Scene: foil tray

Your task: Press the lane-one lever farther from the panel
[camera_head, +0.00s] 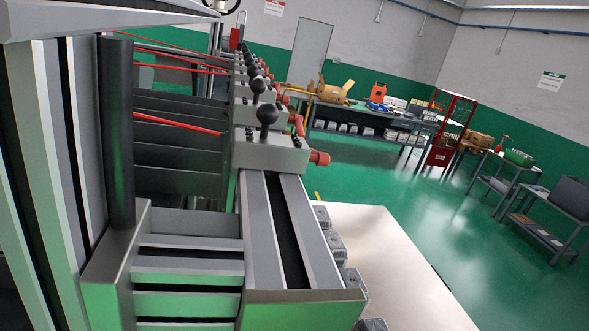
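A row of levers with black ball knobs stands on grey blocks along a metal rail and recedes from me. The nearest black knob (268,112) stands upright on the nearest grey block (270,153), which has a red fitting (320,158) on its right side. A second black knob (258,86) stands just behind it, and several more follow, small and overlapping. No lane label is readable, so I cannot tell which lever belongs to lane one. I cannot identify the panel for certain. My gripper does not show in this view, and nothing is seen touching the levers.
Twin grey rails (292,225) run toward me from the nearest block. A dark cylinder (117,130) and metal uprights fill the left side. A pale board (385,270) lies at the lower right. Beyond are open green floor (390,185), benches and a red frame (452,130).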

